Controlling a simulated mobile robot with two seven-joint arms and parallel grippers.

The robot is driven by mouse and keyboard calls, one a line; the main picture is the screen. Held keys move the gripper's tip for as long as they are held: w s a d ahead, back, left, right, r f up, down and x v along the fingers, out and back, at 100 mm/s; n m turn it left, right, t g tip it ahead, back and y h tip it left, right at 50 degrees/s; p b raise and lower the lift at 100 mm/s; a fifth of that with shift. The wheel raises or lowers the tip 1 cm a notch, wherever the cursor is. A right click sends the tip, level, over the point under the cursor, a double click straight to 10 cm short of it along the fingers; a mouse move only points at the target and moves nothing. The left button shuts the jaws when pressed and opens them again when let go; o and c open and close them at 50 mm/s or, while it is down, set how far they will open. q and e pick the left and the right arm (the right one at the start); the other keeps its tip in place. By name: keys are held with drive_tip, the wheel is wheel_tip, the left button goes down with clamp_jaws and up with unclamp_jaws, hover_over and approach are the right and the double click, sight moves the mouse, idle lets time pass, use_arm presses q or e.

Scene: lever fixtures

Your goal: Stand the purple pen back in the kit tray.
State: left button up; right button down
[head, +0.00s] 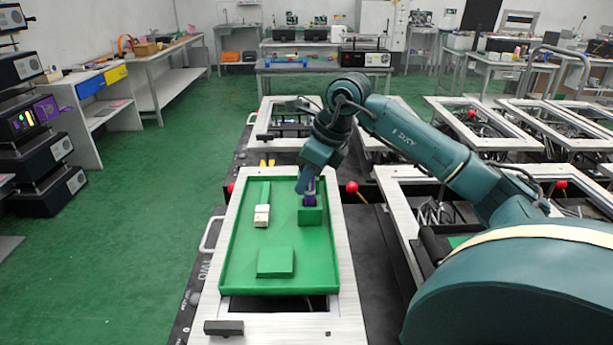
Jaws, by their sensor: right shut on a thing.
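The green kit tray (237,245) lies on a light metal-framed fixture in the middle of the view. My right gripper (308,193) reaches down over its far right part and is shut on the purple pen (310,201). Only a short purple piece shows, between the fingers and a green block (312,217) in the tray. The pen looks roughly upright at the block. I cannot tell whether its lower end is inside the block or just behind it. My left gripper is out of view.
A white block (262,213) sits by a long green strip in the tray's left part. A low green block (275,262) is near the front. Red lever knobs (352,187) flank the fixture. A dark bar (223,328) lies at the front edge.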

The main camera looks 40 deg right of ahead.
drive_tip(key=c, duration=1.3)
unclamp_jaws()
drive_tip(key=shift+o, duration=0.2)
drive_tip(key=v, duration=1.3)
drive_tip(key=shift+p, duration=0.3)
drive_tip(key=shift+s, duration=0.15)
